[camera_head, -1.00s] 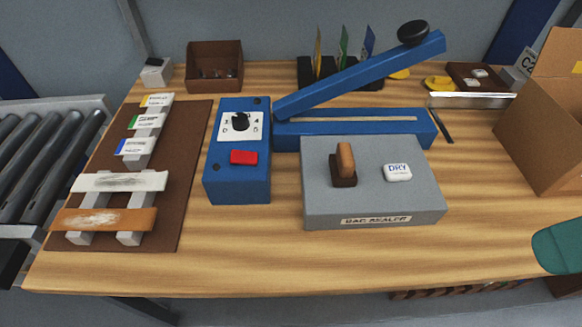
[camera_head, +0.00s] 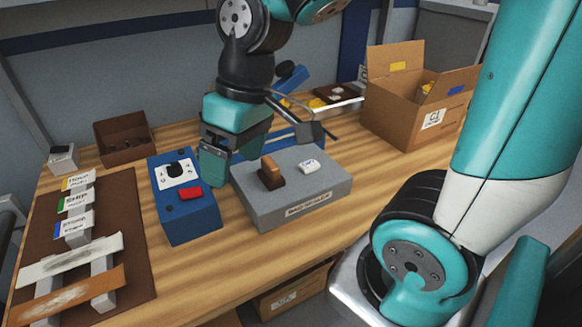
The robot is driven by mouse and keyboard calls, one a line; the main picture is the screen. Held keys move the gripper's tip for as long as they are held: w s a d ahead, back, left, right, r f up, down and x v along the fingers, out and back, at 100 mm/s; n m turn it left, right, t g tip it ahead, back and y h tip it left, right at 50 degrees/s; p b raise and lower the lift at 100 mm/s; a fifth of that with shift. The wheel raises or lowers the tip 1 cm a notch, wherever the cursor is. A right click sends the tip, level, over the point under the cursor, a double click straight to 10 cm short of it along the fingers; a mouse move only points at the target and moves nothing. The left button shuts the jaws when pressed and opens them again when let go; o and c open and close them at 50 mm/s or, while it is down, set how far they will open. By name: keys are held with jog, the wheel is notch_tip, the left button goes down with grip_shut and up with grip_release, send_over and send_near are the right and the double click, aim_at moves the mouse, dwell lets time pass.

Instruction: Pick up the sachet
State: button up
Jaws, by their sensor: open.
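A small white sachet (camera_head: 309,166), marked "DRY" in the earlier frame, lies flat on top of the grey bag sealer block (camera_head: 290,212), right of a brown wooden-handled piece (camera_head: 271,172). Two more small white pieces (camera_head: 337,92) sit in a dark tray at the back; I cannot tell if they are sachets too. My gripper (camera_head: 230,165) is open and points down above the left back part of the sealer. It is left of the "DRY" sachet and apart from it.
A blue control box (camera_head: 190,215) with a red button stands left of the sealer. A brown rack board (camera_head: 130,235) holds labelled blocks and strips. An open carton (camera_head: 400,125) marked C1 stands at the back right. Bare table shows in front of the sealer.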

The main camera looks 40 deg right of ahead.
jog(key=w+d+m+h+p, duration=0.2)
jog(key=w+d+m, duration=0.35)
jog(key=d, duration=0.75)
jog(key=m, duration=0.1)
send_over(310, 164)
jog(key=f, duration=0.1)
jog(key=shift+g+h, duration=0.4)
jog(key=f, duration=0.3)
jog(key=f+p, duration=0.1)
jog(key=f, duration=0.3)
jog(key=f+p, duration=0.1)
jog(key=f, duration=0.3)
jog(key=shift+d+f, duration=0.15)
jog(key=shift+d, duration=0.1)
jog(key=shift+a+f+p, duration=0.15)
jog(key=shift+f+p, duration=0.25)
jog(key=shift+f, duration=1.2)
jog(key=shift+a+f+p, duration=0.1)
jog(key=shift+f+p, duration=0.25)
jog(key=shift+f, duration=1.25)
jog(key=c, duration=1)
